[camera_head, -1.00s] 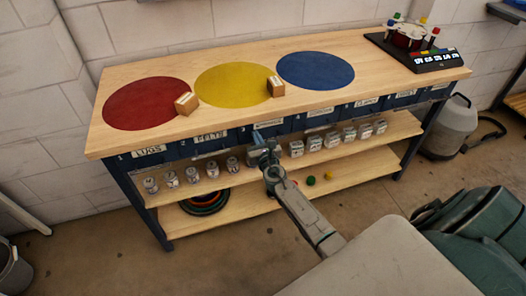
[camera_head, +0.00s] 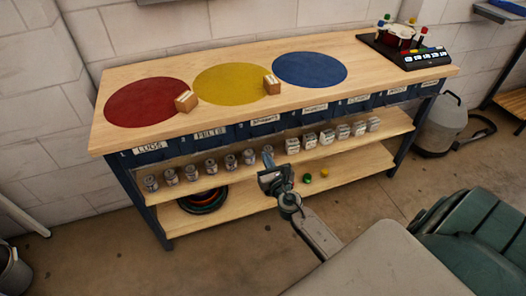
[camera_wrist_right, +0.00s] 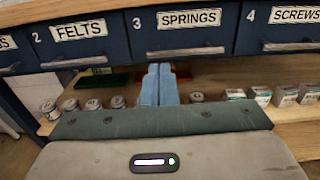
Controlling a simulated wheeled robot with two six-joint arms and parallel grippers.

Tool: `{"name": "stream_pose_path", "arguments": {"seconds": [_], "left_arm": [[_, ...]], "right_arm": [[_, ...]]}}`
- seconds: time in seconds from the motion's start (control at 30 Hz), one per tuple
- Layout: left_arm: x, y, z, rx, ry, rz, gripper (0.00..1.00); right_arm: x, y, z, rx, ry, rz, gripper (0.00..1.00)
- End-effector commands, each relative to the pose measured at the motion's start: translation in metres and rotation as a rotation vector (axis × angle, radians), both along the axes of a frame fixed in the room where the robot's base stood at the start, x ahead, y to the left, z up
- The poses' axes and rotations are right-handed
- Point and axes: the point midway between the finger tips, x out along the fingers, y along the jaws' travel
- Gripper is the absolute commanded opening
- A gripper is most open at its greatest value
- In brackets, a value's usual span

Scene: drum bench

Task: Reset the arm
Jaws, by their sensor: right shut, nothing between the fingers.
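My right gripper (camera_head: 267,162) is shut and empty. In the head view it is in front of the bench (camera_head: 250,58), below the drawer row, by the middle shelf. In the right wrist view its blue fingers (camera_wrist_right: 159,84) are together, pointing forward just below the springs drawer (camera_wrist_right: 186,35). The felts drawer (camera_wrist_right: 80,40) and the screws drawer (camera_wrist_right: 285,30) flank it, and all three look shut. My left gripper is not in view.
The middle shelf (camera_head: 230,178) holds several jars and small boxes. The bench top has red (camera_head: 145,100), yellow (camera_head: 228,88) and blue (camera_head: 310,68) discs, two small boxes and a drum on a black stand (camera_head: 405,55). The floor in front is open.

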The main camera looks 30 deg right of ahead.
Motion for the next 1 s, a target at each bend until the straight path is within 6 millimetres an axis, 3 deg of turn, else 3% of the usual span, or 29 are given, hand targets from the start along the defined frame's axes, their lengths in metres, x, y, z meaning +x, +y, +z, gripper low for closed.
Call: {"name": "stream_pose_path", "arguments": {"seconds": [0.3, 0.37, 0.43, 0.57, 0.67, 0.8, 0.87, 1.0], "left_arm": [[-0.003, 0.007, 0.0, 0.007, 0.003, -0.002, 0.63], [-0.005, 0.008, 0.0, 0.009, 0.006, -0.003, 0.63], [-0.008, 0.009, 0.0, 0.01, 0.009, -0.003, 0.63], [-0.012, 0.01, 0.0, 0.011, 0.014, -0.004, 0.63], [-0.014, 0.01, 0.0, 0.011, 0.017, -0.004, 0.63], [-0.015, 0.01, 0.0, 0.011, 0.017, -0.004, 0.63], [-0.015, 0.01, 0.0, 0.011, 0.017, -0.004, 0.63], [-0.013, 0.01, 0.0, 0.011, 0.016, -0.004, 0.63]], "right_arm": [[-0.007, 0.001, -0.002, 0.01, 0.003, -0.001, 0.0], [-0.009, 0.0, -0.012, 0.047, 0.016, -0.006, 0.0], [-0.015, -0.002, -0.036, 0.142, 0.045, -0.019, 0.0], [-0.04, -0.007, -0.113, 0.459, 0.129, -0.094, 0.0], [-0.074, -0.009, -0.184, 0.762, 0.194, -0.207, 0.0], [-0.134, -0.006, -0.273, 1.159, 0.246, -0.427, 0.0], [-0.165, -0.004, -0.308, 1.317, 0.253, -0.543, 0.0], [-0.246, 0.008, -0.38, 1.65, 0.225, -0.861, 0.0]]}}
